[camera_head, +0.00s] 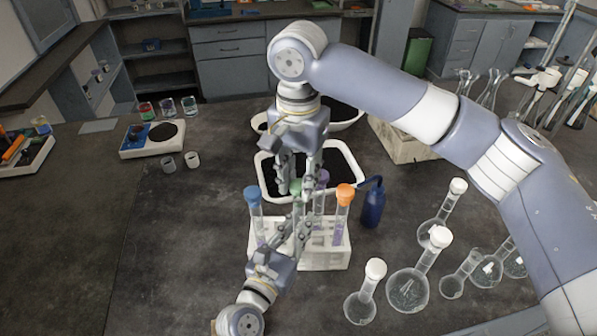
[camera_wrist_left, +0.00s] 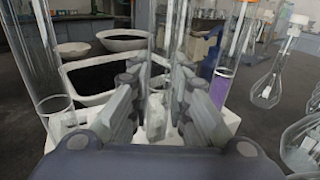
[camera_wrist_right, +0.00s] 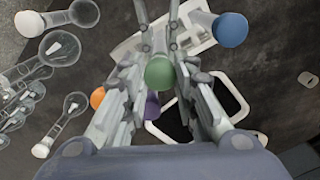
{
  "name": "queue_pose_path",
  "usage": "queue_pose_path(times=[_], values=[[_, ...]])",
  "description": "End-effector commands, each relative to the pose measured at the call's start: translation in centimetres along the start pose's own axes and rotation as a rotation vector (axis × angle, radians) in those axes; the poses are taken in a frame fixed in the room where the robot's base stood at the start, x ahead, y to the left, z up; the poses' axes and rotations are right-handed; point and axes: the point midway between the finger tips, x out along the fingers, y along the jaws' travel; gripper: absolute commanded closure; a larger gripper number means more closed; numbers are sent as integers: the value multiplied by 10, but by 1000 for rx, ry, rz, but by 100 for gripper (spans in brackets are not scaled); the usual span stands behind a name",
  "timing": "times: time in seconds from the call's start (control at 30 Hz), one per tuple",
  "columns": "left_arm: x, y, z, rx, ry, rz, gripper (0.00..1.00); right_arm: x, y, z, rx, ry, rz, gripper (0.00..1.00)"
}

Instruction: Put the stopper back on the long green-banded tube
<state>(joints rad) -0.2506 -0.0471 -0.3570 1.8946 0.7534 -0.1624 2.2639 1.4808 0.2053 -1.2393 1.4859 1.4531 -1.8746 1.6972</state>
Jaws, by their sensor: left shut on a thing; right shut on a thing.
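The green stopper (camera_wrist_right: 160,72) is between the fingers of my right gripper (camera_wrist_right: 160,62), which is shut on it. In the head view the green stopper (camera_head: 297,187) is partly hidden by the right gripper (camera_head: 297,184). My left gripper (camera_head: 302,222) is below it, at the white rack (camera_head: 325,262), shut on a clear upright tube (camera_wrist_left: 166,35). The left gripper's fingers (camera_wrist_left: 155,95) also show in the left wrist view. The stopper is above or at the tube's mouth; I cannot tell whether they touch. The tube's green band is hidden.
Tubes with blue (camera_head: 252,195), orange (camera_head: 345,193) and purple (camera_head: 322,178) stoppers stand close around in the rack. A white tray (camera_head: 352,170) is behind, a blue bottle (camera_head: 373,203) right. Stoppered flasks (camera_head: 408,288) stand front right.

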Motion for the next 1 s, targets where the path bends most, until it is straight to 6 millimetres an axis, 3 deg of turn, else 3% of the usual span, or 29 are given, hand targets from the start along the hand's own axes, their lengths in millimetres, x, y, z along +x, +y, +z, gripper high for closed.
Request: queue_pose_path(times=[1.0], values=[[0, 0, 0, 0, 0, 0, 100, 11, 0, 0, -1, 0, 0, 85]])
